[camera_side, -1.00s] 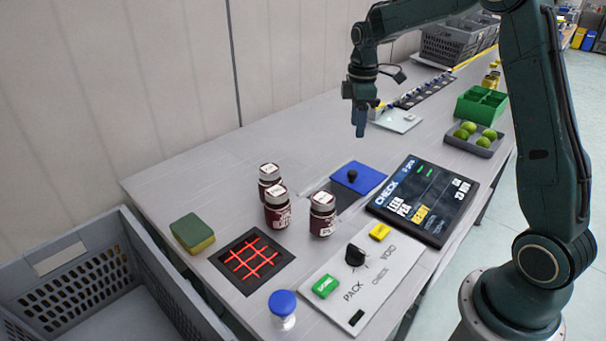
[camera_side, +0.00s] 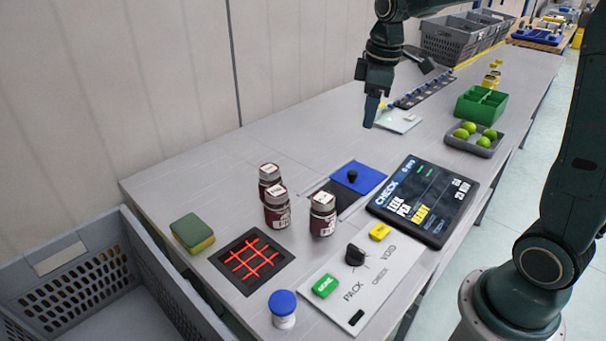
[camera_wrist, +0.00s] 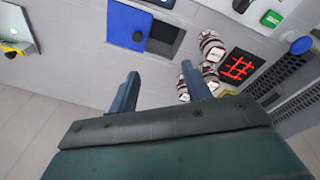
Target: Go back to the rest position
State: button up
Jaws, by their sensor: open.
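My gripper (camera_side: 371,111) hangs above the far part of the grey table in the side view, fingers pointing down, with nothing held. In the wrist view its two fingers (camera_wrist: 162,92) are spread apart with bare table between them. Several dark red jars with white lids (camera_side: 277,207) stand upright on the table, well away from my gripper. They also show in the wrist view, partly behind the right finger (camera_wrist: 211,47).
A blue panel (camera_side: 366,178) with a black knob, a CHECK screen (camera_side: 421,201), a switch panel (camera_side: 350,285), a red-lit grid (camera_side: 252,261) and a sponge (camera_side: 192,233) occupy the near table. A grey crate (camera_side: 62,268) stands at left. A green bin (camera_side: 481,104) and limes (camera_side: 468,128) lie right.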

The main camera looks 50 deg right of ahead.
jog(key=s+a+m+t, duration=0.2)
jog(key=s+a+m, duration=0.1)
jog(key=s, duration=0.7)
jog(key=s+a+r+m+t, duration=0.1)
jog(key=s+a+m+t, duration=0.1)
jog(key=s+a, duration=0.4)
jog(key=s+m, duration=0.1)
jog(key=s, duration=0.3)
jog(key=shift+s+a+r, duration=0.15)
jog(key=shift+s+r, duration=0.1)
jog(key=shift+r, duration=0.05)
